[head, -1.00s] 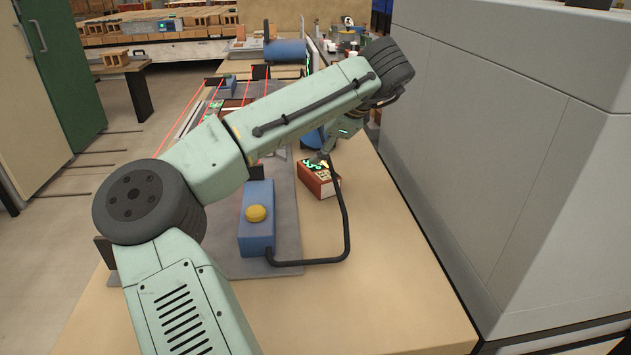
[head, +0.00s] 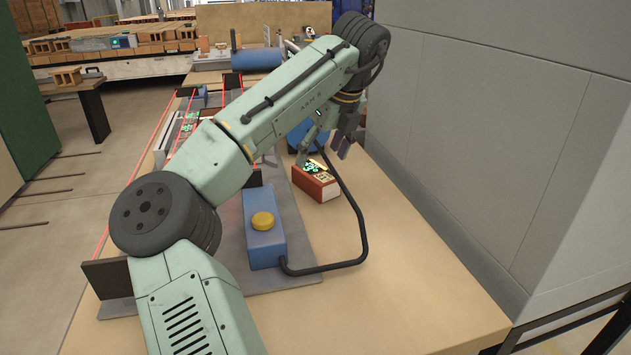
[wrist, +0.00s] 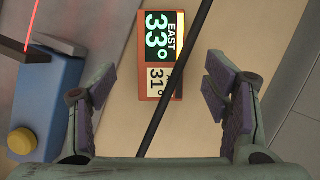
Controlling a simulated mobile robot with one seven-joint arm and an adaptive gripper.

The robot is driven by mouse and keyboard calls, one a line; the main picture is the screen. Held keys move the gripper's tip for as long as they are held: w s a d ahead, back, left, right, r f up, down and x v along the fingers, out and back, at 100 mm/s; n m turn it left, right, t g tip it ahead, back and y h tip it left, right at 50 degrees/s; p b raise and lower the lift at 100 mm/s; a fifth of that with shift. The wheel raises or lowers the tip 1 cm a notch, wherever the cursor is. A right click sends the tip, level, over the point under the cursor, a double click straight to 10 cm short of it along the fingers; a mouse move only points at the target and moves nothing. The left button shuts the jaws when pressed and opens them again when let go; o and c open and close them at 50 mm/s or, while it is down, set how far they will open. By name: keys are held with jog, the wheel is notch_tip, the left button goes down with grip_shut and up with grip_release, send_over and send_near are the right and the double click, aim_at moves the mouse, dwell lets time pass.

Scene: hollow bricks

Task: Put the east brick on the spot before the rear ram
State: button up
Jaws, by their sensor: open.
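The east brick (head: 315,184) is red-brown and lies on the tan bench, right of the grey plate. In the wrist view its top label (wrist: 159,50) reads EAST, 33° and 31°. My gripper (head: 325,152) is open and empty, above and just beyond the brick in the head view. In the wrist view the brick shows between and ahead of the open fingers (wrist: 158,88), with a black cable crossing in front of it. A blue cylinder (head: 256,59) lies far back; another blue part (head: 300,135) is half hidden behind my gripper. I cannot tell which is the rear ram.
A blue box with a yellow button (head: 263,240) stands on the grey plate; its black cable (head: 362,225) loops around the brick's right side. Red beams (head: 150,165) run along the left. A large grey cabinet (head: 480,130) bounds the right. The bench front is clear.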

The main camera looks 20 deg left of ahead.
aim_at(317, 172)
jog(key=x, duration=0.6)
jog(key=shift+f+p, duration=0.35)
jog(key=shift+f+p, duration=0.2)
jog(key=shift+p, duration=0.2)
dwell(0.3)
jog(key=shift+c, duration=0.6)
grip_shut()
